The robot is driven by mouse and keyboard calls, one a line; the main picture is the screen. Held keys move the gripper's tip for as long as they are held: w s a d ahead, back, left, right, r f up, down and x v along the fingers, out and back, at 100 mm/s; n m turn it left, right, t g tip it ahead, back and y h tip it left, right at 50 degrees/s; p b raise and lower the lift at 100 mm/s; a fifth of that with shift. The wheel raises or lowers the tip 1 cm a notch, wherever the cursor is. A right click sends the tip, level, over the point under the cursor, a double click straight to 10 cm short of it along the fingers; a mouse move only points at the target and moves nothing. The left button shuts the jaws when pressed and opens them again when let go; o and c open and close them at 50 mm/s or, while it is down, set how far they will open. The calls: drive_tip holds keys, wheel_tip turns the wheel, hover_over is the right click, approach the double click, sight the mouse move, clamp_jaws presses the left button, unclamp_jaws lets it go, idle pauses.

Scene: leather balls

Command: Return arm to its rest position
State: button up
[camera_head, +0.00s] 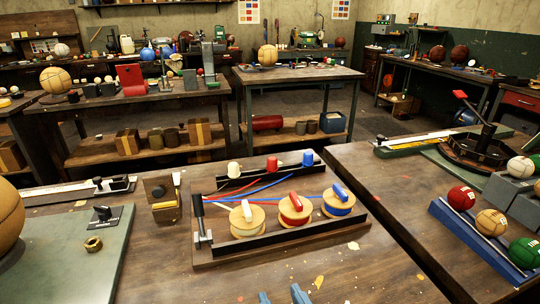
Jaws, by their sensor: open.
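My gripper (282,296) shows only as two blue-grey fingertips at the bottom edge of the picture. They stand apart with nothing visible between them; the rest of the arm is out of view. Beyond them on the near table (160,272) lies a wooden board (205,258) with three round spools: one with a white top (247,217), one red (295,208) and one blue (339,199).
A green mat (75,260) with a brass nut (93,244) and part of a large tan ball (8,215) is at left. At right, a blue rack (465,232) holds red, tan and green balls. The near table's front middle is mostly clear.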

drive_tip(key=shift+m, duration=0.3)
drive_tip(key=s+d+f, duration=0.2)
drive_tip(key=s+d, duration=0.1)
drive_tip(key=s+d+f, duration=0.2)
drive_tip(key=shift+s, duration=0.2)
drive_tip(key=s+d+r+m+h, duration=0.1)
drive_tip(key=s+d, duration=0.6)
drive_tip(key=s, duration=0.4)
drive_tip(key=s+d+r+m+t+h, duration=0.1)
drive_tip(key=s+d+h, duration=0.1)
drive_tip(key=s+d, duration=0.5)
drive_tip(key=s, duration=0.4)
drive_tip(key=shift+s+d+r+t+h, duration=0.25)
drive_tip(key=shift+s+d+t+h, duration=0.05)
drive_tip(key=shift+s, duration=0.1)
